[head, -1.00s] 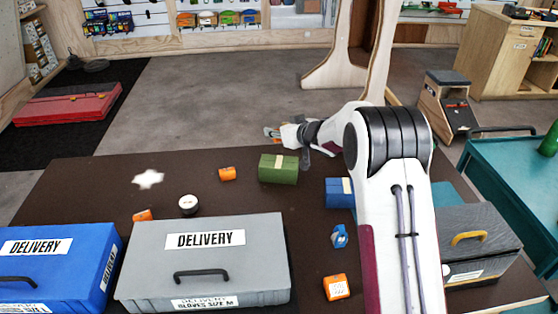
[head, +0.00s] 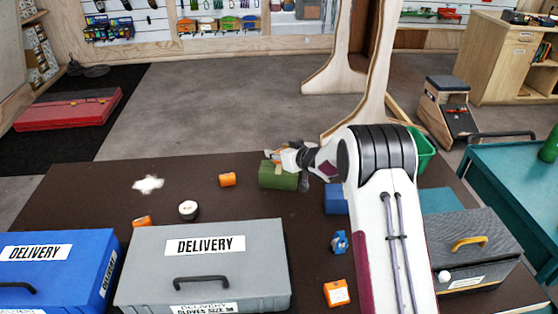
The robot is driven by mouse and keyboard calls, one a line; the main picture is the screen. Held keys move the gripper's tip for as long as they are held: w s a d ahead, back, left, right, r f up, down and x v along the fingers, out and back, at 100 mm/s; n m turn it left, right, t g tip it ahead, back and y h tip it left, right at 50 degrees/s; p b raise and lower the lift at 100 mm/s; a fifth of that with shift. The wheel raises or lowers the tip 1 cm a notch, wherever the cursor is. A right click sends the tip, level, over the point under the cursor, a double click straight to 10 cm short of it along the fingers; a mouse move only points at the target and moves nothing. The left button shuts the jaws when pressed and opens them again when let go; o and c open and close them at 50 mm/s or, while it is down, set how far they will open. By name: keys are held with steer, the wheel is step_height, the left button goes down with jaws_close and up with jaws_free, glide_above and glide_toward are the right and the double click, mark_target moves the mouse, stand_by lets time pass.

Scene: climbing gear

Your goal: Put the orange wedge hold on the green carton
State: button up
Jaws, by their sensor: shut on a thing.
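The green carton (head: 270,180) lies on the dark table near its far edge, left of my arm. My gripper (head: 279,157) is at the carton's far upper side, shut on a small orange piece (head: 267,153), which seems to be the orange wedge hold. The fingers hide most of it. The gripper overlaps the carton's top in this view, and I cannot tell whether the held piece touches the carton.
Orange pieces stand left of the carton (head: 227,180), at the left (head: 141,221) and at the front (head: 337,292). A blue box (head: 336,199) is right of the carton. Grey (head: 140,262) and blue (head: 50,265) delivery cases fill the front left.

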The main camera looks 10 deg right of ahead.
mark_target(279, 167)
steer(key=shift+f, duration=1.85)
steer(key=shift+f, duration=0.1)
steer(key=o, duration=1.2)
steer(key=shift+v, duration=6.05)
